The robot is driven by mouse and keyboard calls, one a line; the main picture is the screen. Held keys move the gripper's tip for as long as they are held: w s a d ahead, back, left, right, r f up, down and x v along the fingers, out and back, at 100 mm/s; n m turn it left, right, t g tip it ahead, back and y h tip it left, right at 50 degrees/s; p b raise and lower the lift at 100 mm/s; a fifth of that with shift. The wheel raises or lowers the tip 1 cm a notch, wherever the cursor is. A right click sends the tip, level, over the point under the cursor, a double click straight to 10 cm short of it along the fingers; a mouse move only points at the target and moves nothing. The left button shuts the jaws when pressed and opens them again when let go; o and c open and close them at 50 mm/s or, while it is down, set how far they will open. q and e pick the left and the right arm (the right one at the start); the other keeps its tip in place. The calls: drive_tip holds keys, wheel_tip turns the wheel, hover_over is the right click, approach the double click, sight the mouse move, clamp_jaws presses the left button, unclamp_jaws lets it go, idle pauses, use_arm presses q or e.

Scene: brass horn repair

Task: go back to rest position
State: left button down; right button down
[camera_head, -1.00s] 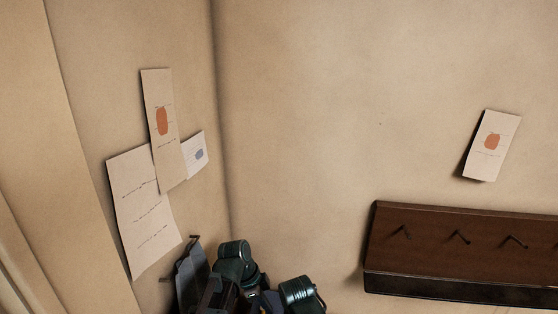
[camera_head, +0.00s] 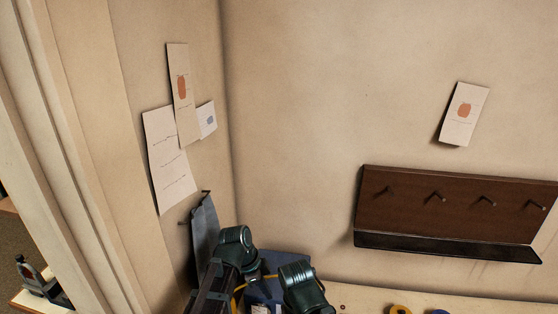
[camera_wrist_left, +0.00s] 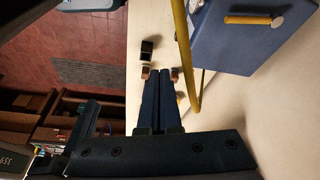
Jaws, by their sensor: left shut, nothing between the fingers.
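My left arm (camera_head: 236,245) rises at the bottom middle of the head view, in front of a blue case. Its fingertips do not show clearly there. In the left wrist view my left gripper (camera_wrist_left: 160,76) is shut and empty, its two dark fingers side by side above a pale tabletop (camera_wrist_left: 142,100). The fingers are close to a curved yellow bar (camera_wrist_left: 184,50) beside the blue case (camera_wrist_left: 235,40). I cannot tell whether they touch it. My right gripper is not in view.
A dark wooden hook rack (camera_head: 450,210) hangs on the right wall. A dark cloth (camera_head: 203,240) hangs in the corner, close to my arm. Paper notes (camera_head: 168,160) are on the left wall. A small dark block (camera_wrist_left: 147,50) lies near the table edge.

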use_arm(q)
drive_tip(key=s+a+f+n+y+b, duration=0.1)
drive_tip(key=s+f+n+y+b, duration=0.1)
drive_tip(key=s+f+n+b, duration=0.3)
drive_tip(key=s+a+f+n+y+b, duration=0.1)
drive_tip(key=s+f+n+y+b, duration=0.2)
drive_tip(key=f+b, duration=1)
drive_tip(key=s+f+n, duration=0.2)
drive_tip(key=s+n, duration=0.1)
drive_tip(key=n, duration=0.1)
drive_tip(key=shift+s+a+n+g, duration=0.2)
drive_tip(key=shift+s+n+g, duration=0.1)
drive_tip(key=shift+n, duration=0.1)
